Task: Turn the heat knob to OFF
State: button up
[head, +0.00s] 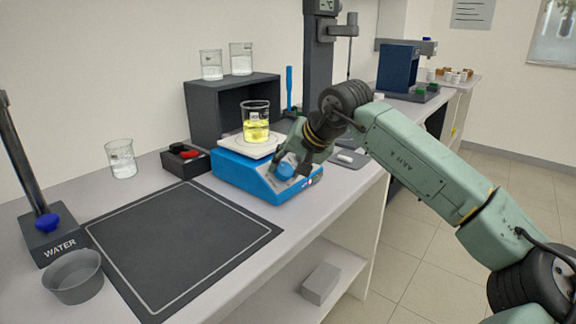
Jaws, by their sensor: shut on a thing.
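The blue hotplate (240,178) stands on the bench with a white top plate. A round blue knob (286,168) shows on its sloped front, partly hidden by my gripper. My gripper (289,162) reaches down from the right and is shut on this knob. The knob's pointer and the markings around it are too small or hidden to read, so its setting cannot be told. A small red and white spot (309,183) shows on the front panel to the right of the knob. A beaker of yellow liquid (256,124) stands on the top plate, close behind my gripper.
A dark shelf box (205,96) with two beakers on top stands behind. A dark mat (180,240) lies in front left. A black box with a red part (184,160) sits left of the hotplate. A WATER stand (52,243) and grey bowl (73,277) are far left.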

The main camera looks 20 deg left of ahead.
jog(key=o, duration=1.2)
jog(key=v, duration=1.2)
